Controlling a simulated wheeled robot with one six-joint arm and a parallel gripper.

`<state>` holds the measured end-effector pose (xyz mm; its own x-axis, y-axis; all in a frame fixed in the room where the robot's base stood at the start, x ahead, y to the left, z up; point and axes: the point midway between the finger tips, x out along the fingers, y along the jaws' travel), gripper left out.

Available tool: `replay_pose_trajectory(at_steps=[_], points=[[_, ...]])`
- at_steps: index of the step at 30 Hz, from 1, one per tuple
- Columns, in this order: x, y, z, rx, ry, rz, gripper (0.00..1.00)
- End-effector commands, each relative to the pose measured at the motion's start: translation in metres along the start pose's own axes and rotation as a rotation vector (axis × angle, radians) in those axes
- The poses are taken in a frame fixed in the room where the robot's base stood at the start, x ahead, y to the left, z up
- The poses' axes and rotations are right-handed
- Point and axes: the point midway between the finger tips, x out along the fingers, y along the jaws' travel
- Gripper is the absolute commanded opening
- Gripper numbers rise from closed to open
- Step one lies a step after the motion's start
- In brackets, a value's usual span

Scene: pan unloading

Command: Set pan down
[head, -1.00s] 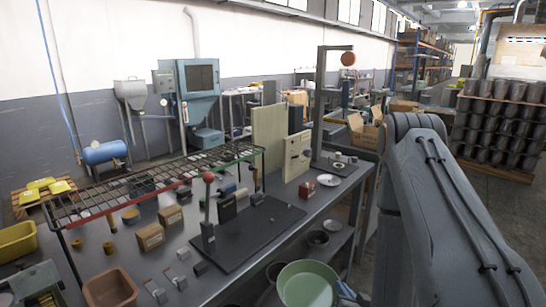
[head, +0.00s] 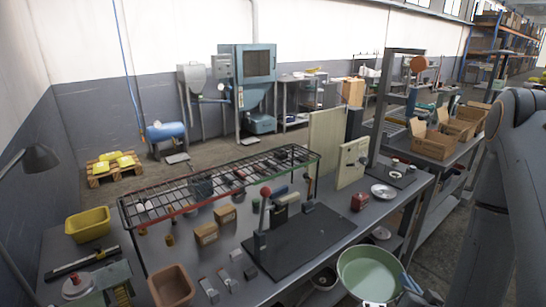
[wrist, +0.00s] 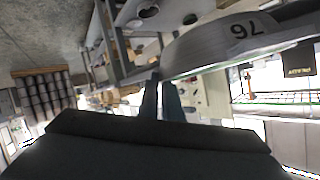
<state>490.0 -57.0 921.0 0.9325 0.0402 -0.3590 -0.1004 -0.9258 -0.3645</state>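The pan (head: 372,275) is round with a pale green inside, at the bottom right of the head view, in front of the workbench's near edge. It looks roughly level. In the wrist view its grey outer side (wrist: 215,50) shows a number upside down. My gripper (head: 408,287) is at the pan's right rim; its two narrow fingers (wrist: 161,98) reach the pan's edge in the wrist view and appear closed on it. The exact contact is partly hidden. The workbench (head: 335,250) runs diagonally across the head view.
A black plate (head: 305,240) with a red-knobbed lever stands on the bench. A wire rack (head: 215,187), small boxes, a brown bin (head: 171,287) and a yellow bin (head: 88,224) crowd it. A white plate (head: 383,191) lies farther right. Bowls sit on a lower shelf.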

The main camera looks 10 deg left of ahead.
Motion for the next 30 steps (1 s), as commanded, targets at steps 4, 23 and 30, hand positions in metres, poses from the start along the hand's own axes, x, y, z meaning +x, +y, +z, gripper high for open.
replay_pose_trajectory(at_steps=[4,23,30], points=[[-0.002,-0.029,-0.02,-0.021,-0.02,-0.048,0.0],[-0.017,-0.197,-0.131,-0.143,-0.157,-0.317,0.0],[-0.026,-0.293,-0.196,-0.216,-0.233,-0.471,0.0]])
